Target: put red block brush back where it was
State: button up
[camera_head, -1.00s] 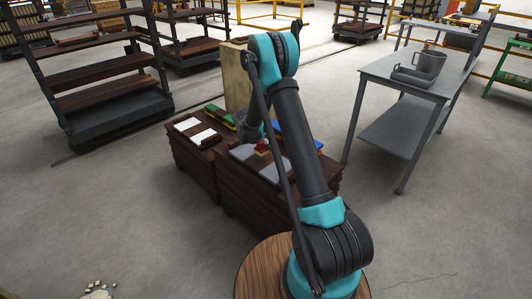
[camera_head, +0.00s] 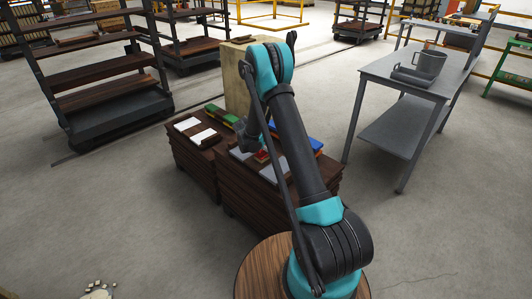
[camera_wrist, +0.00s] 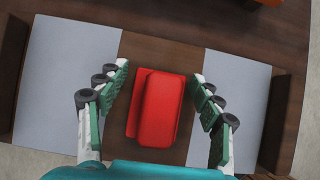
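The red block brush (camera_wrist: 158,108) lies on dark brown wood between two grey plates in the wrist view. It has a raised, rounded red top over a flatter red part. In the head view a small red patch of it (camera_head: 261,156) shows on the front dark wood stack, partly hidden by my arm. My gripper (camera_wrist: 160,82) is open, with one finger on each side of the brush and a visible gap on both sides. Its bristles are not visible.
The grey plates (camera_wrist: 66,85) (camera_wrist: 230,95) flank the brush. A blue item (camera_head: 300,142) and green blocks (camera_head: 222,116) lie on the stacks (camera_head: 265,198), and white blocks (camera_head: 204,137) sit to the left. A grey metal table (camera_head: 378,68) stands at right.

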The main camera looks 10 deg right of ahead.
jog(key=v, duration=1.1)
jog(key=s+d+r+m+y, duration=0.1)
jog(key=s+d+r+m, duration=0.3)
jog(key=s+r+m, duration=0.3)
jog(key=s+d+r+m+y, duration=0.1)
jog(key=s+m+y, duration=0.1)
jog(key=s+m, duration=0.7)
jog(key=s+d+r+m+y, duration=0.1)
jog(key=s+m, duration=0.8)
jog(key=s, duration=1.4)
jog(key=shift+s+d+r+y, duration=0.25)
jog(key=shift+d+r+y, duration=0.05)
jog(key=shift+d+y, duration=0.35)
jog(key=shift+c, duration=0.3)
